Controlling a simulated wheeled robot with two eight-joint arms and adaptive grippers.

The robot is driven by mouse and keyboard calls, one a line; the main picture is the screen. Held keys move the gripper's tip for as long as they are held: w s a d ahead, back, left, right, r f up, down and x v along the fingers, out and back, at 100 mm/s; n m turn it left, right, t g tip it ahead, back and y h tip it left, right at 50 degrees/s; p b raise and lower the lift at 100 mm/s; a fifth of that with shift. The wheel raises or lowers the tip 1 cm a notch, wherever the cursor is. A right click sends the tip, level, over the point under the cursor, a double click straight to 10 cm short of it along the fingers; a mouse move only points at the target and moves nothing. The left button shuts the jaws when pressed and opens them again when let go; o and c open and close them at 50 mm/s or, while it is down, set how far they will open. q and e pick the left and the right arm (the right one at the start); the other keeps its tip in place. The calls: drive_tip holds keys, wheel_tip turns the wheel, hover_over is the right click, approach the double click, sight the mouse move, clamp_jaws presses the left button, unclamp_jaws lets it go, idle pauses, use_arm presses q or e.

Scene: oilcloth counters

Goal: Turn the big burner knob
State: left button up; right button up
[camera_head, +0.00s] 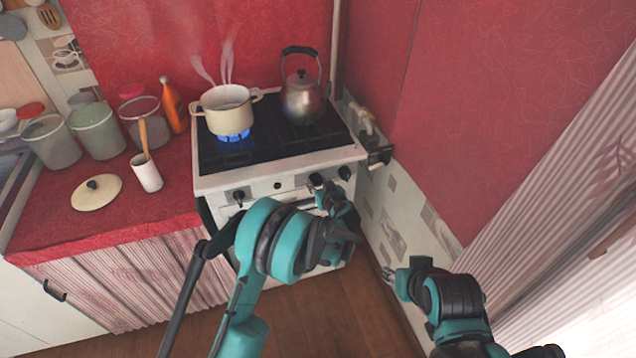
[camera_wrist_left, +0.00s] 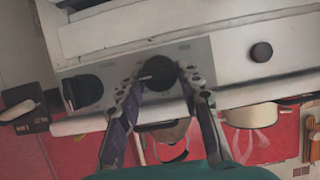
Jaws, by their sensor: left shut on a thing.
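The white stove (camera_head: 225,181) has a row of dark knobs along its front panel. My left gripper (camera_head: 318,184) is at the panel, at the knob just left of the rightmost one. In the left wrist view, where the stove appears upside down, my left gripper (camera_wrist_left: 160,82) has its fingers on both sides of this dark round knob (camera_wrist_left: 158,72) and is shut on it. A pale mark shows on the knob. The fingers partly hide it in the head view. My right gripper (camera_head: 392,281) hangs low right of the stove, apart from it; its jaw opening is unclear.
A cream pot (camera_head: 226,113) steams over a blue flame at the left of the hob. A metal kettle (camera_head: 302,100) stands at the right. A lid (camera_head: 96,193) and a white utensil cup (camera_head: 146,174) stand on the red counter. The tiled wall is close on the stove's right.

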use_arm(q)
drive_tip(key=m+y, duration=0.2)
drive_tip(key=m, duration=0.1)
drive_tip(key=shift+w+d+f, duration=0.1)
drive_tip(key=shift+d, duration=0.2)
drive_tip(key=shift+d+m+g+y, duration=0.1)
drive_tip(key=shift+m+g+y, duration=0.2)
drive_tip(key=shift+m+y, duration=0.95)
drive_tip(key=shift+m, duration=0.35)
drive_tip(key=o, duration=1.2)
drive_tip(key=shift+c, duration=0.2)
drive_tip(key=shift+h, duration=0.25)
